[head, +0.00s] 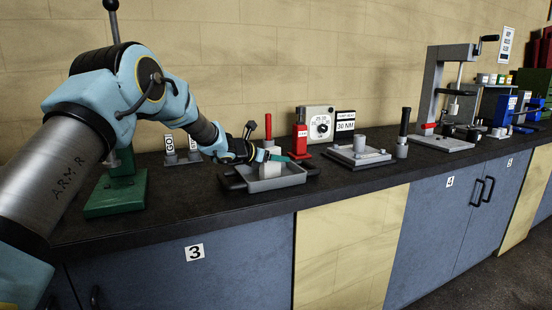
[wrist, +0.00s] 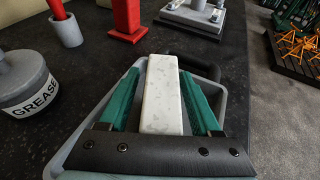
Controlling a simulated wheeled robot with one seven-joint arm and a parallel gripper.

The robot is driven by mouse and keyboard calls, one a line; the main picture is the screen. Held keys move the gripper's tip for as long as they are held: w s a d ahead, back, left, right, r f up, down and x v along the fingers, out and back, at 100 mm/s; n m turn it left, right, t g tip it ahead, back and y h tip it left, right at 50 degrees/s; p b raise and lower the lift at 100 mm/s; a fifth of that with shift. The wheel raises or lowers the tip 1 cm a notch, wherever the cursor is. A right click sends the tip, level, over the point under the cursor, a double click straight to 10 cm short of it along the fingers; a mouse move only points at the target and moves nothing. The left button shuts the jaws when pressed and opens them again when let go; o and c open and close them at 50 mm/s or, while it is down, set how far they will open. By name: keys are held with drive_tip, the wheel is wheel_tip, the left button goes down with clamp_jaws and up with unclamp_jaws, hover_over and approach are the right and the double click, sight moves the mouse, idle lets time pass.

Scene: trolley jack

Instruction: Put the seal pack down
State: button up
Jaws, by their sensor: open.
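The seal pack appears to be the pale, speckled oblong block (wrist: 163,95) in the middle of the wrist view. It lies between the two green fingers of my gripper (wrist: 162,100), with a narrow gap on each side. My gripper is open and over the grey tray (wrist: 222,88), whose rim shows around the fingers. In the head view the tray (head: 290,181) stands on the dark bench top, with my gripper (head: 274,156) above it. The underside of the pack is hidden, so I cannot tell fully how it rests.
A grease pot (wrist: 24,85) stands left of the tray in the wrist view. A red jack-like post (head: 299,140) and a grey plate fixture (head: 358,155) stand to the right in the head view. A green-based stand (head: 115,195) is at left. Bench top (head: 215,197) is clear in front.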

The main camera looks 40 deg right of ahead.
drive_tip(key=b+v, duration=0.4)
drive_tip(key=v, duration=0.8)
drive_tip(key=shift+s, duration=0.1)
